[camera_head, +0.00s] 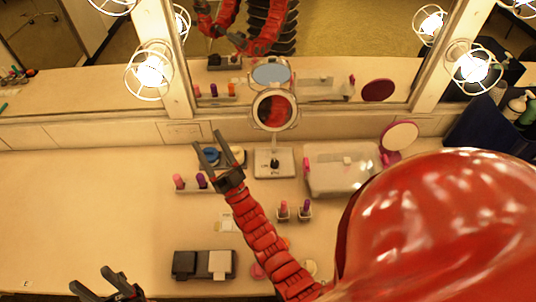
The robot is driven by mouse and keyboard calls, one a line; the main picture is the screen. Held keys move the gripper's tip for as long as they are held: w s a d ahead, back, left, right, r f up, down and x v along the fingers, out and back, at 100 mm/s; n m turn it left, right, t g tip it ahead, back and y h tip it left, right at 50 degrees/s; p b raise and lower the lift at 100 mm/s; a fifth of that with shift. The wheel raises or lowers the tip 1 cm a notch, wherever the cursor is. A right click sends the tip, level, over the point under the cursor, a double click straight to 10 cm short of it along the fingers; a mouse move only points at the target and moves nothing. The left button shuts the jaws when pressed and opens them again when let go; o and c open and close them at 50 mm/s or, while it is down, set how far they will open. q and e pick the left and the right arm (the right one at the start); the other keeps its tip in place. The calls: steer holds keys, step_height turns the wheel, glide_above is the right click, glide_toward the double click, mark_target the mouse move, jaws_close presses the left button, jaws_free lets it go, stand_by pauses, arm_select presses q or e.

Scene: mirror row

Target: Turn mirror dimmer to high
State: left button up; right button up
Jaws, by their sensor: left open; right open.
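A small round makeup mirror (273,110) stands upright on a pale square base (259,163) against the back of the counter. A small black dimmer knob (274,163) sits on the base. My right gripper (207,142) is open and empty, left of the base and apart from the knob. Its red segmented arm rises from the bottom centre. My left gripper (90,280) is open and empty at the bottom left edge, over the counter and far from the mirror. The dimmer's setting is too small to read.
A clear case (342,180) and a pink round hand mirror (399,137) stand right of the base. A lipstick rack (188,190) and round compacts (210,156) are near my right gripper. Two lipsticks (305,208) stand in front. The left counter is clear.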

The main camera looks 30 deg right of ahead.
steer(key=w+d+f+m+g+h+p, duration=0.25)
steer(key=w+f+g, duration=0.2)
steer(key=w, duration=0.45)
steer(key=w+d+f+m+g+h+p, duration=0.15)
steer(key=w+f+m+g, duration=0.3)
steer(key=w, duration=0.45)
steer(key=m+g+h+b, duration=0.3)
steer(key=m+g, duration=1)
steer(key=g, duration=0.6)
glide_above(275, 162)
steer(key=w+a, duration=0.1)
steer(key=a, duration=0.3)
step_height(275, 162, down, 8)
steer(key=x, duration=0.2)
steer(key=p+x, duration=0.1)
steer(key=x, duration=0.1)
steer(key=p+x, duration=0.1)
steer(key=x, duration=0.1)
steer(key=shift+s+d+f, duration=0.1)
steer(key=shift+d+f, duration=0.1)
steer(key=shift+d, duration=0.25)
steer(key=shift+p+x, duration=0.35)
steer(key=shift+x, duration=0.4)
steer(key=shift+a, duration=0.1)
